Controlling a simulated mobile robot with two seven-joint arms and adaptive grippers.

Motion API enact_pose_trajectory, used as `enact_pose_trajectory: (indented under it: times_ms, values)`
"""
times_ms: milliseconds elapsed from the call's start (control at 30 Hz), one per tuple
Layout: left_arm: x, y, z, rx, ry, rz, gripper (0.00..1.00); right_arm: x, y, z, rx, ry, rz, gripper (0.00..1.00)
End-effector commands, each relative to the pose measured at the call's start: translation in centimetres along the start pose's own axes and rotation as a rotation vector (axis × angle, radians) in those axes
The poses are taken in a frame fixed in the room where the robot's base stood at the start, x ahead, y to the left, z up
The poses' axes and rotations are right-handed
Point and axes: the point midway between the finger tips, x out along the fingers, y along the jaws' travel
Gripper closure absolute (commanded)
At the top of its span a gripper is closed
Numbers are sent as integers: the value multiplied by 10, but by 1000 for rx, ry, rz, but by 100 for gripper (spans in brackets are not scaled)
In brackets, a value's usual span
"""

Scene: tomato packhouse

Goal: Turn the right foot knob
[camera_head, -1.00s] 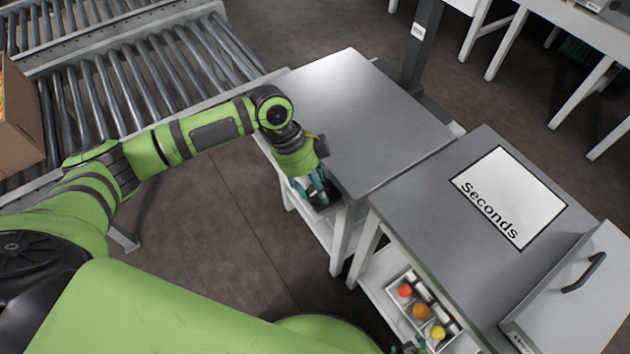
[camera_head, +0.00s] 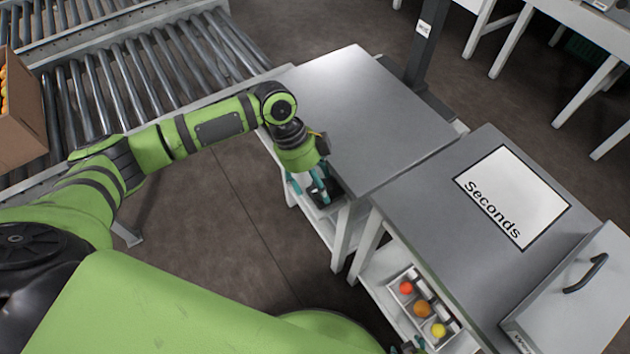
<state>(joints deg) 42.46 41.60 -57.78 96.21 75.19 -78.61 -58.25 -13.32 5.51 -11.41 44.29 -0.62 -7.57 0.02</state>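No foot knob can be made out in this view. My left gripper (camera_head: 312,187), with teal fingers, points down at the front edge of the plain grey table (camera_head: 350,100), beside its lower shelf. A dark object (camera_head: 328,188) lies just by its fingers; what it is and whether they touch it I cannot tell. Of my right gripper, only a small dark and teal part (camera_head: 412,346) shows at the bottom edge, in front of the second table (camera_head: 420,205). Its fingers are mostly out of the picture.
The second table bears a "Seconds" sign (camera_head: 512,200) and a grey box with a black handle (camera_head: 586,273). Below it, a divided tray (camera_head: 395,285) holds red, orange and yellow fruit. A roller conveyor (camera_head: 130,85) and cardboard box (camera_head: 22,125) are at left.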

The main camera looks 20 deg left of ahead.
Motion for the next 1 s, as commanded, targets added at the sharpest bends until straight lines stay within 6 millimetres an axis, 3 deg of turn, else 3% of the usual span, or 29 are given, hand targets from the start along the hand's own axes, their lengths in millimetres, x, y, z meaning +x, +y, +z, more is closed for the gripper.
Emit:
enact_pose_trajectory:
  times_ms: [167, 600, 1000]
  values:
    - [-12, -2, -2, 4, 3, -6, 30, 0, -2, -1, 0, 2, -2, 30]
    - [-72, -1, 1, -1, 0, -3, 30, 0, 0, -1, 0, 1, 0, 30]
    - [-80, 0, 2, -1, 0, 0, 30, 0, 0, -1, 0, 1, 0, 30]
